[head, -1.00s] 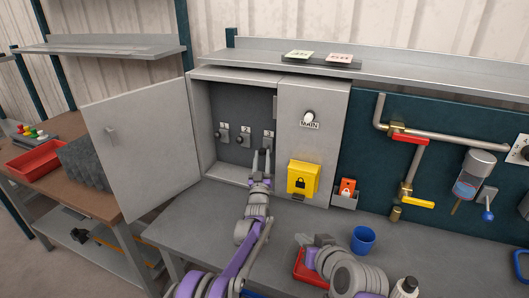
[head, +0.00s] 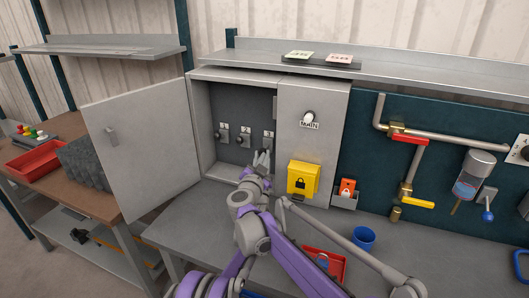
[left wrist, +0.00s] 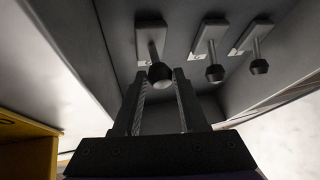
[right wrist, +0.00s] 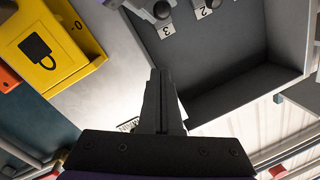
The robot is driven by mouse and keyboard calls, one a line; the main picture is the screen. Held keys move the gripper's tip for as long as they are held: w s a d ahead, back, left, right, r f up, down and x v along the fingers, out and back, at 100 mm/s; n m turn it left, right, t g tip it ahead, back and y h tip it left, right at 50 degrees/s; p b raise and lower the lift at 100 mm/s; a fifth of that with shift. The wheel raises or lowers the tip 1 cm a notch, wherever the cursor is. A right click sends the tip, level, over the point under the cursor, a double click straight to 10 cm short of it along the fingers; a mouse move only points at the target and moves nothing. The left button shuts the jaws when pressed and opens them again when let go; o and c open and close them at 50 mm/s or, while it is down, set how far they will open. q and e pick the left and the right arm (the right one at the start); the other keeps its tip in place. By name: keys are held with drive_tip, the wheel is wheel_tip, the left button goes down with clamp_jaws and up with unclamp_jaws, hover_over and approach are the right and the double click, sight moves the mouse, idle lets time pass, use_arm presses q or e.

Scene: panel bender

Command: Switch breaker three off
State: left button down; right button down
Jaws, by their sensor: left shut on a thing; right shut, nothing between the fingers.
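Breaker three is the rightmost of the small levers in the open grey cabinet, under label 3 (head: 267,134). In the left wrist view its black-knobbed lever (left wrist: 158,65) stands at my left gripper's fingertips (left wrist: 160,82), with the knob between the fingers. My left gripper is shut on it. In the head view fingers show at breaker three; the crossing arms hide much of the wrists. My right gripper (right wrist: 158,80) is shut and empty, close by the cabinet opening. Breaker three's label (right wrist: 168,31) shows above it in the right wrist view. I cannot tell the lever's position.
Breakers two (head: 243,140) and one (head: 219,136) are left of breaker three. The cabinet door (head: 145,150) stands open to the left. A yellow lock box (head: 302,180) sits right of the opening. A red tray (head: 335,258) and blue cup (head: 363,238) stand on the bench.

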sight(265, 151)
drive_tip(key=shift+w+a+f, duration=0.1)
drive_tip(key=shift+w+f, duration=0.55)
drive_tip(key=shift+w, duration=1.2)
drive_tip(key=shift+w+d+f, duration=0.1)
drive_tip(key=shift+w+f, duration=0.55)
drive_tip(key=shift+w, duration=1.25)
drive_tip(key=shift+w+a+f, duration=0.1)
drive_tip(key=shift+w+f, duration=0.55)
drive_tip(key=shift+w, duration=1.2)
